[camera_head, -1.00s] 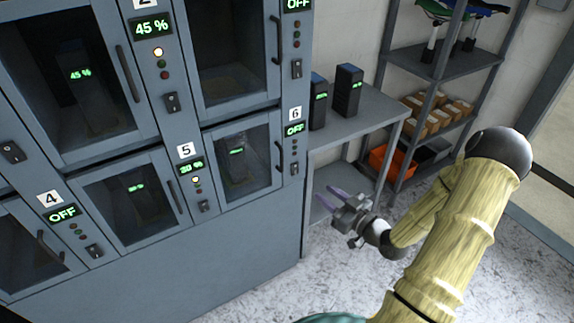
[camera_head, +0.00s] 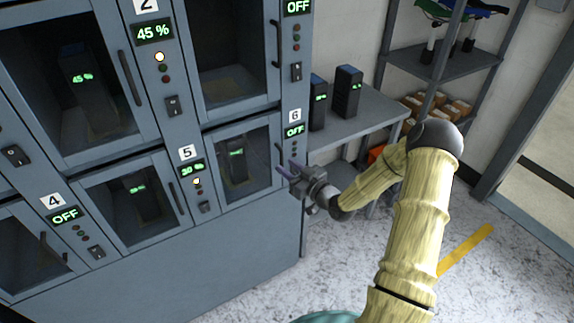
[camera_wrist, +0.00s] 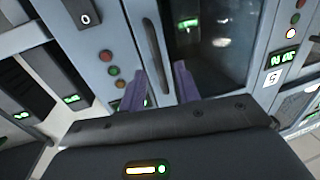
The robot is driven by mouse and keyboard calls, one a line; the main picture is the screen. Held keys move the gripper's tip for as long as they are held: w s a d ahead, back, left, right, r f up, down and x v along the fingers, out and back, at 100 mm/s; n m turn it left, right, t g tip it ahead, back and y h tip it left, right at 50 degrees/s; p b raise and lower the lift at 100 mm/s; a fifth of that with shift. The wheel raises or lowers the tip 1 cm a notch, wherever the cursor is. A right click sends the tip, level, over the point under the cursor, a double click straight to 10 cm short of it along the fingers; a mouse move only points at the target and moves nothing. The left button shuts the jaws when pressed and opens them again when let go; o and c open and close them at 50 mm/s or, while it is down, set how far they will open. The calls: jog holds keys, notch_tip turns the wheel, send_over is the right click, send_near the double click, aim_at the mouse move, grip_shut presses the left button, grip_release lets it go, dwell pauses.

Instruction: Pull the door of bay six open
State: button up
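The bay six door (camera_head: 246,160) is shut, a framed window under the label 6 (camera_head: 295,115), with a battery showing green digits inside. Its upright dark handle (camera_head: 278,156) is on the door's right edge. My gripper (camera_head: 285,169) is at the handle's lower part, its purple fingers pointing at the cabinet. In the wrist view, the fingers (camera_wrist: 160,72) are apart, and the curved handle (camera_wrist: 152,45) appears between them, its near end low between the fingers. I cannot tell whether they touch it. The bay six door glass (camera_wrist: 212,40) lies to the right.
Bay five (camera_head: 130,200) is to the left. Floor in front is clear.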

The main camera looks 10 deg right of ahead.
jog(key=shift+w+a, duration=0.35)
jog(key=shift+w, duration=0.25)
grip_shut()
jog(key=shift+d, duration=0.15)
